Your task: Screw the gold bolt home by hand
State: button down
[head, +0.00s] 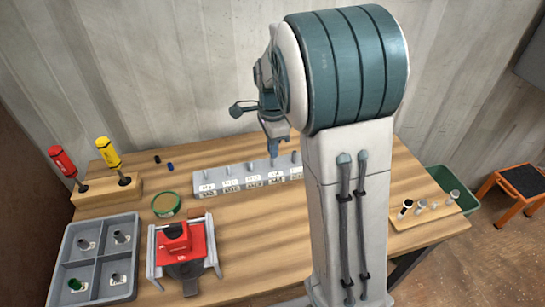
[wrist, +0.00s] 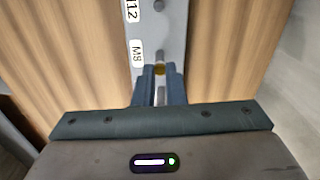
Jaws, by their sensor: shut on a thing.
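A long grey bar (head: 240,177) with white labels lies on the wooden workbench, and several bolts stand in a row along it. My gripper (head: 273,158) is above the bar, pointing down at one of the right-hand positions. In the wrist view my gripper (wrist: 160,74) is shut on the gold bolt (wrist: 160,69), of which only a small gold part shows between the fingertips. It is in line with the bar, near the label M8 (wrist: 137,54). The bolt's lower end is hidden, so I cannot tell how deep it sits.
A grey tray (head: 62,258) with four compartments stands front left, beside a red vise (head: 174,240). A round green tin (head: 165,204) and a wooden block (head: 95,193) with red and yellow screwdrivers are behind. A wooden board (head: 425,217) with several cylinders lies right, near a green bin (head: 452,183).

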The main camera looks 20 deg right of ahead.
jog(key=shift+m, duration=0.6)
jog(key=c, duration=1.4)
grip_release()
jog(key=shift+c, duration=1.2)
